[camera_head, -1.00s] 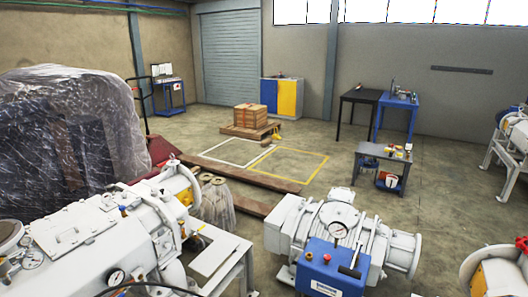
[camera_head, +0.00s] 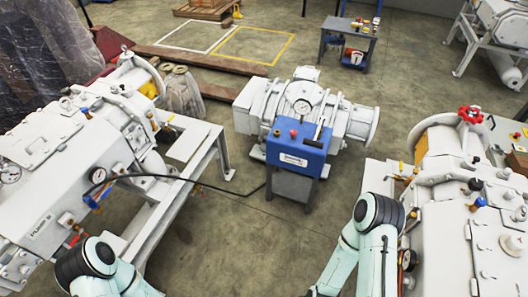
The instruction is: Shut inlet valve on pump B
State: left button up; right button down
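A white pump (camera_head: 480,245) stands at the right, with a red handwheel valve (camera_head: 471,115) on top of its far end. No letter is readable on this pump. A second white pump (camera_head: 50,180) stands at the left; its side lettering begins "PUMP", but I cannot tell the letter. Parts of both my arms show at the bottom edge, one near the left pump and one beside the right pump. Both grippers are out of the picture, or hidden below its edge. Nothing of mine is on the red handwheel.
A blue control box (camera_head: 290,150) with a gauge and a lever stands before a grey-white machine (camera_head: 345,120) in the middle. A black hose (camera_head: 225,188) runs from the left pump towards it. The floor (camera_head: 270,245) between the pumps is clear.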

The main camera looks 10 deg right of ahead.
aim_at(112, 183)
jog(key=i+j+u, duration=0.3)
jog(key=j+u, duration=0.15)
jog(key=i+j+u, duration=0.5)
jog(key=k+j, duration=0.1)
